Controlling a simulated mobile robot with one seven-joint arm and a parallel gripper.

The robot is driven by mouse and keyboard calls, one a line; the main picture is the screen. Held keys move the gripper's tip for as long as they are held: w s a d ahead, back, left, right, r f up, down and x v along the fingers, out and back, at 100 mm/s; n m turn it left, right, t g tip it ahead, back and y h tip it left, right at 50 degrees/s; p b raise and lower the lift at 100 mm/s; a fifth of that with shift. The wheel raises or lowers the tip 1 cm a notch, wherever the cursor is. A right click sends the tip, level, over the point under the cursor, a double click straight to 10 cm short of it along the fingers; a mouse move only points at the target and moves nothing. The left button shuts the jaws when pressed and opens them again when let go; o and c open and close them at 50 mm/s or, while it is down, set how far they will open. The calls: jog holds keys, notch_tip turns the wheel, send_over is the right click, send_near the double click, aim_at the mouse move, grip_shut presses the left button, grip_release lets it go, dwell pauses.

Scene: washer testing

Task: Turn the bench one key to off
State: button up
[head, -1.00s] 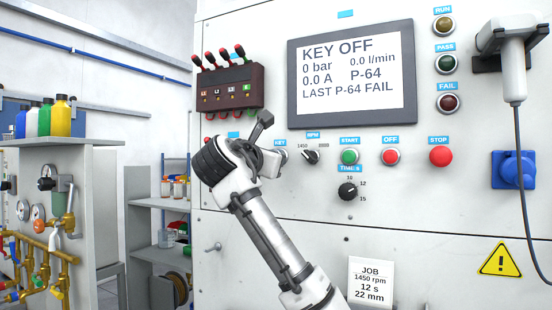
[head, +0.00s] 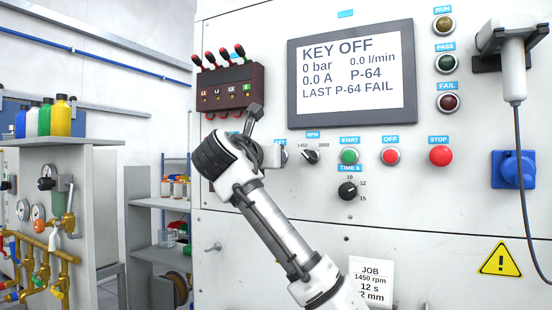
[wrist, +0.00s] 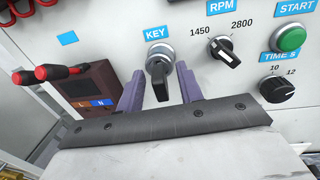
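The bench key switch (wrist: 159,66) sits under the blue KEY label in the wrist view, with its dark key grip pointing down and slightly tilted. My gripper (wrist: 160,73) is open, with one purple finger on each side of the key and a visible gap to each. In the head view my wrist and arm hide the key, and the KEY label is partly covered. The bench screen (head: 352,75) reads KEY OFF, 0 bar, 0.0 A and LAST P-64 FAIL.
The RPM knob (head: 310,157), START button (head: 349,156), OFF button (head: 390,155) and TIME knob (head: 348,190) are right of the key. A dark terminal box (head: 232,88) with red-tipped plugs is above left. A JOB card (head: 371,280) is low on the panel.

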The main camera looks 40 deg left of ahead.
jog(key=b+v, duration=0.5)
jog(key=v, duration=0.8)
jog(key=shift+s, duration=0.35)
jog(key=shift+d, duration=0.1)
